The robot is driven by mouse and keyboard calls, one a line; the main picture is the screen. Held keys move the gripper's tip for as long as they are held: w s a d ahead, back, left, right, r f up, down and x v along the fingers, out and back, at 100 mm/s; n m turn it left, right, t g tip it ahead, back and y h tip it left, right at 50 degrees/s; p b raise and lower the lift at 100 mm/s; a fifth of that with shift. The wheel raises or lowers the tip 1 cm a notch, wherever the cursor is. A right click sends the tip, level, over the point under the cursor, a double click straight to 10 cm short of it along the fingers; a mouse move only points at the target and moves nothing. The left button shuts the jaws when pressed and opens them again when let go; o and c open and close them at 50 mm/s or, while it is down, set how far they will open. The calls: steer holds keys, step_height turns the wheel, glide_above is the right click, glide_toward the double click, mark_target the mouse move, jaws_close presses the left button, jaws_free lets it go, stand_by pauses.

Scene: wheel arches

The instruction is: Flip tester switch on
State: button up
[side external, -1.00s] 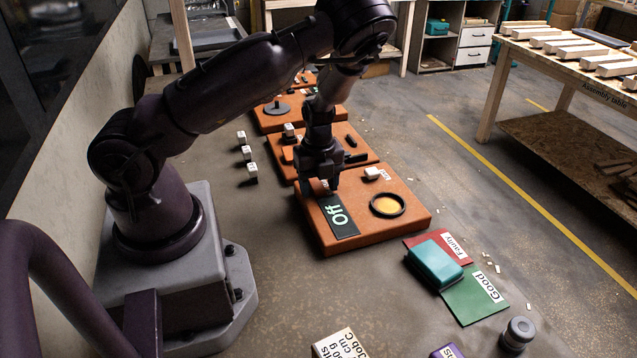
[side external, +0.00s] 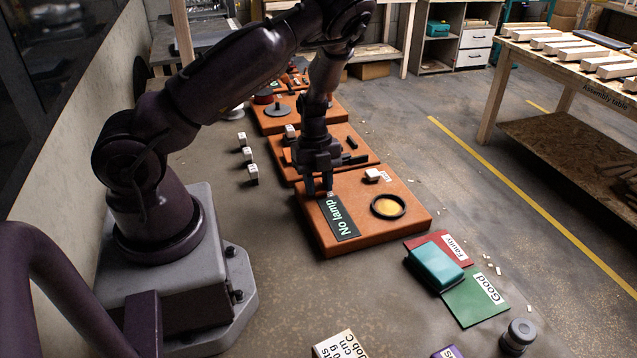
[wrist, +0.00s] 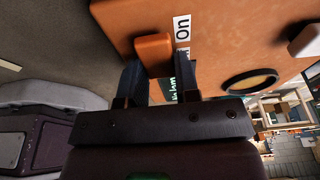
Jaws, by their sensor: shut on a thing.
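The tester is an orange board (side external: 405,222) with a dark display strip (side external: 341,217) reading "No lamp" and a black ring around a yellow disc (side external: 388,207). My gripper (side external: 320,191) is low over the board's left part, at the strip's far end. In the wrist view my gripper (wrist: 160,68) has its two dark fingers shut on the orange switch (wrist: 153,48), next to a white "On" label (wrist: 182,28). In the side view the switch is mostly hidden by the fingers. Part of the display also shows behind a finger in the wrist view.
A small white block (side external: 372,175) sits on the tester's far side. In front lie a teal box (side external: 435,264), a red "Faulty" mat (side external: 462,258) and a green "Good" mat (side external: 468,303). Several white cubes (side external: 247,156) stand left of the boards. More orange boards lie behind.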

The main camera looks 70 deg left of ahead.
steer(key=o, duration=0.9)
steer(key=v, duration=1.3)
steer(key=shift+a, duration=0.15)
